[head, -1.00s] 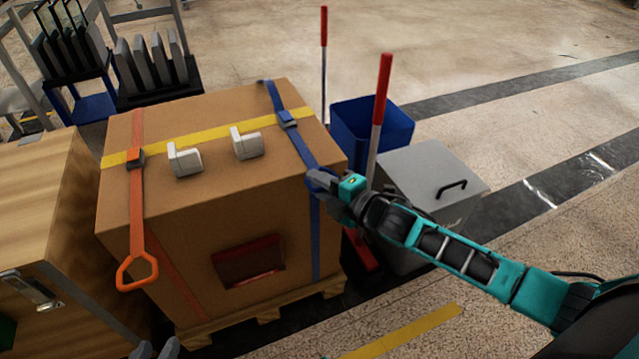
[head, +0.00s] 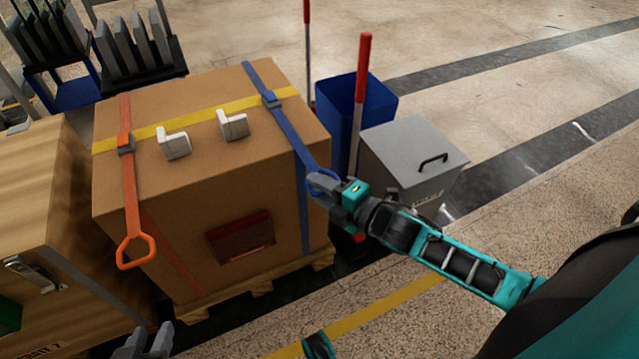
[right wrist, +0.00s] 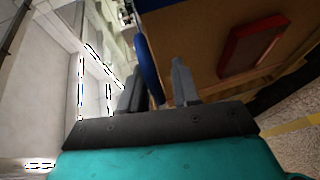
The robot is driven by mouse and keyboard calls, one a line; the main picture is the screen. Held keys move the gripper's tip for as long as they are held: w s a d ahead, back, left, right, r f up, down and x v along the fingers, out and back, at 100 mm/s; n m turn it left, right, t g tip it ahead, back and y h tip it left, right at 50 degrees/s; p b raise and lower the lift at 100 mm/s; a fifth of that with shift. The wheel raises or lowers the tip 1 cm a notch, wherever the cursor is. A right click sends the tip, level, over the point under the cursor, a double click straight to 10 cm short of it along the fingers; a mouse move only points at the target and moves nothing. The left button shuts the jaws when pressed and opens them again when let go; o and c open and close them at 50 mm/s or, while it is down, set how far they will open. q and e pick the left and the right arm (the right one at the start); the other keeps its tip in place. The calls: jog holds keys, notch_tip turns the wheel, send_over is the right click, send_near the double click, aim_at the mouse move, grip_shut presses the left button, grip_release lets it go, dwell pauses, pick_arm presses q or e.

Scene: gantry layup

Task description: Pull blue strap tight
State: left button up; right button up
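A blue strap (head: 290,128) runs over the right side of a large cardboard box (head: 200,190), through a grey-blue buckle (head: 270,99) on top. Its free end stretches straight from the buckle past the box's front edge to a blue loop handle (head: 318,186). My right gripper (head: 326,186) is shut on this handle, off the box's front right. In the right wrist view the blue handle (right wrist: 149,66) passes between the two fingers. My left gripper (head: 147,342) shows only its fingertips at the bottom edge, apart and empty, below the box.
An orange strap (head: 130,190) with a loop handle hangs at the box's left. A yellow strap and two white corner pieces (head: 174,145) lie on top. A grey lidded bin (head: 410,160), a blue bin (head: 350,100) and red-topped poles stand right. A wooden crate (head: 30,190) stands left.

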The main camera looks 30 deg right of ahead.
jog(key=shift+o, duration=0.7)
jog(key=shift+s+f, duration=0.15)
jog(key=shift+f, duration=0.1)
jog(key=shift+o, duration=0.2)
jog(key=shift+r, duration=0.1)
jog(key=shift+r, duration=0.15)
jog(key=shift+s+d+r, duration=0.1)
jog(key=shift+s+d, duration=0.05)
jog(key=shift+s, duration=0.1)
jog(key=p+v, duration=0.3)
jog(key=v, duration=0.9)
